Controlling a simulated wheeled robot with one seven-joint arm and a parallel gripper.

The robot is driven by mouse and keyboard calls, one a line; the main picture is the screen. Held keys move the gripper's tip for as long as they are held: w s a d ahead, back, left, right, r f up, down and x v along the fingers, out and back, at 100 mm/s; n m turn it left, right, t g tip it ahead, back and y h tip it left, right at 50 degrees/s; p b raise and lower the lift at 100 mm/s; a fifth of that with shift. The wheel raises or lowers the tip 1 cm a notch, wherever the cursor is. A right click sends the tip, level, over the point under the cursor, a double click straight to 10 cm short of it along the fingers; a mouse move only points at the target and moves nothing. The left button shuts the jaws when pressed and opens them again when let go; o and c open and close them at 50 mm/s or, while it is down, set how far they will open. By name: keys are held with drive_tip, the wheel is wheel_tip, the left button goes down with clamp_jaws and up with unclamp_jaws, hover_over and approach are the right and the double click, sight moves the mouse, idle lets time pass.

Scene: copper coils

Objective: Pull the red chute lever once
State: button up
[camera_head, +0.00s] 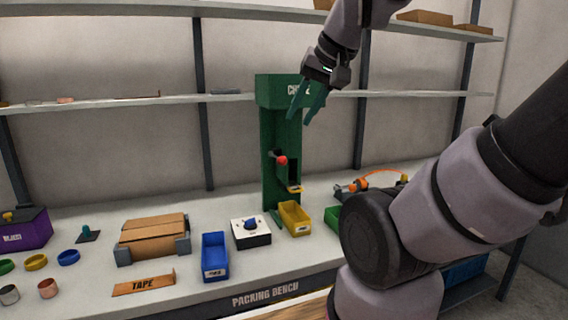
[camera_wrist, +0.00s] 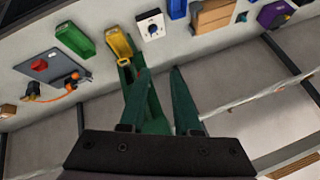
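The green chute tower (camera_head: 270,125) stands upright at the back of the packing bench. Its lever ends in a round red knob (camera_head: 282,160) that sticks out from the front, above a small yellow-edged outlet. My gripper (camera_head: 299,118) is open and empty, fingers pointing down, above the knob and in front of the tower's upper part in the head view. A clear gap separates the fingertips from the knob.
A yellow bin (camera_head: 294,219) stands below the outlet. A white box with a blue knob (camera_head: 251,232), a blue bin (camera_head: 215,257) and a cardboard box (camera_head: 153,235) stand to the left. A shelf (camera_head: 230,97) runs behind the tower. A grey panel (camera_wrist: 50,66) with a red button shows in the wrist view.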

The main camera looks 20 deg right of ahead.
clamp_jaws()
idle(1.5)
